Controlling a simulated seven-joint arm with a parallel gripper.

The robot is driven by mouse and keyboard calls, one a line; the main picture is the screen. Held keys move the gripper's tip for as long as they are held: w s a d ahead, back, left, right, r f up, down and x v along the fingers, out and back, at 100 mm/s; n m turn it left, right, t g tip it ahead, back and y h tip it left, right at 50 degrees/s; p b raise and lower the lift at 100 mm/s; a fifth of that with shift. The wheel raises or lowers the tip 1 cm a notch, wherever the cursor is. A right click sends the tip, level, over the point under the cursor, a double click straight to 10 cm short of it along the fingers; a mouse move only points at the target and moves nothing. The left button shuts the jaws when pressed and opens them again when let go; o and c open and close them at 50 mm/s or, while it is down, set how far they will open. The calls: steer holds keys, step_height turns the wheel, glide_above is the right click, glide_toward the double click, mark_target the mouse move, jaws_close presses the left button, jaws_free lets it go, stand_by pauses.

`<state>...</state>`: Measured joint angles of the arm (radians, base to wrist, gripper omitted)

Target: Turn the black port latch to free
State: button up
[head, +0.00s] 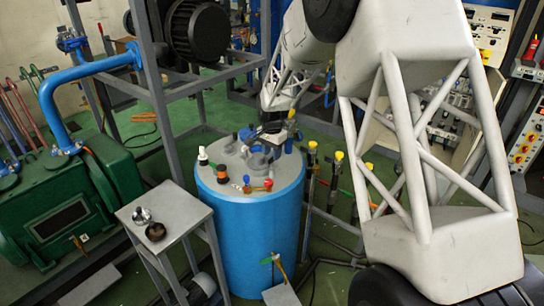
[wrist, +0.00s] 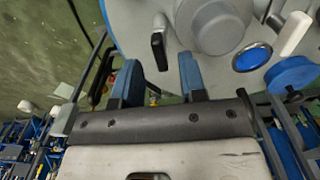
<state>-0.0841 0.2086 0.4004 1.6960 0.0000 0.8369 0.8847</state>
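The black port latch (wrist: 158,46) shows in the wrist view as a small upright black handle on the grey lid (wrist: 180,12) of the blue vessel (head: 248,235). My gripper (wrist: 159,64) is open, with its two blue fingers apart. The latch lies just past the fingertips, in line with the gap between them. I cannot tell whether either finger touches it. In the head view my gripper (head: 271,137) is over the far part of the lid. I cannot make out the latch for certain there.
A round grey port (wrist: 215,25), a blue-rimmed sight glass (wrist: 252,57) and a white handle (wrist: 291,33) are beside the latch. Coloured fittings (head: 246,184) stand on the near lid. A small table (head: 180,222) and yellow-topped valves (head: 311,150) flank the vessel.

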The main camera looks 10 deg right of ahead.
mark_target(273, 168)
steer(key=shift+r, duration=2.85)
steer(key=s+d+r+n, duration=0.1)
steer(key=s+d+r, duration=0.1)
steer(key=s+r, duration=0.45)
steer(key=s+d+r+n+t, duration=0.1)
steer(key=s+r+n, duration=0.15)
steer(key=s, duration=0.75)
steer(key=s+d+r+n, duration=0.1)
steer(key=s+d+r, duration=0.1)
steer(key=s+r, duration=0.45)
steer(key=s+d+f+n+t, duration=0.1)
steer(key=s+n, duration=0.3)
steer(key=s, duration=2.3)
steer(key=shift+d+f+t, duration=0.3)
steer(key=shift+d+f, duration=0.1)
steer(key=shift+d, duration=0.15)
